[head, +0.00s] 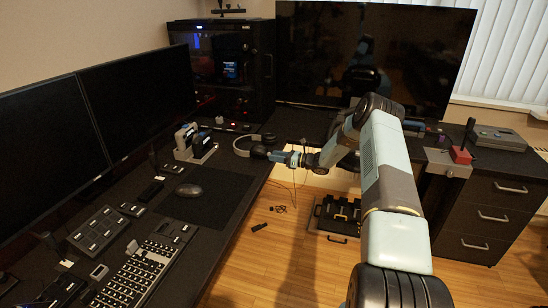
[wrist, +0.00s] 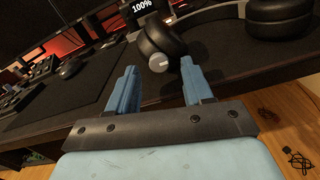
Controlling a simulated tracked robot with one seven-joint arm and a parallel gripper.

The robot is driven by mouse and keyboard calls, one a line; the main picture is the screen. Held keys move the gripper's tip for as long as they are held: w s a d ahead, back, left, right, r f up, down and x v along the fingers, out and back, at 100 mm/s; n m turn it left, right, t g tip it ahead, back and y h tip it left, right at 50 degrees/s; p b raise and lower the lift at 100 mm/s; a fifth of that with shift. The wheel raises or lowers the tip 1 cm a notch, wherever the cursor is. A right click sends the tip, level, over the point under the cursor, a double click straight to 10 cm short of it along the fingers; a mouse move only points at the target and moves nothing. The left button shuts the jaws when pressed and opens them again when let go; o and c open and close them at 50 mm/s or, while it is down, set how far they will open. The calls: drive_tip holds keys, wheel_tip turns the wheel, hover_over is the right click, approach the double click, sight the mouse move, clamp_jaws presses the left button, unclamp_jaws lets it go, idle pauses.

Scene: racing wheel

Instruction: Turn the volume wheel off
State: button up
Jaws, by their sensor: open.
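A dark round thing with a pale grey round face (wrist: 158,62), which looks like the volume wheel, is in the wrist view. A small lit display reading "100%" (wrist: 141,6) is behind it. My gripper (wrist: 158,70) is open. Its two blue fingers are on either side of the pale face in the picture, and nothing is held. I cannot tell whether a finger touches it. In the head view my gripper (head: 273,155) is at the desk's inner corner, just right of a dark round shape (head: 259,152).
Black headphones (wrist: 278,16) lie at the right in the wrist view. A mouse (head: 189,190) rests on a dark mat (head: 215,205). Monitors (head: 140,90) and a large screen (head: 370,60) stand behind. The desk edge drops to the wooden floor (head: 285,240), with cables on it.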

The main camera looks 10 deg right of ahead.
drive_tip(key=shift+w+a, duration=0.35)
drive_tip(key=shift+a, duration=0.25)
clamp_jaws()
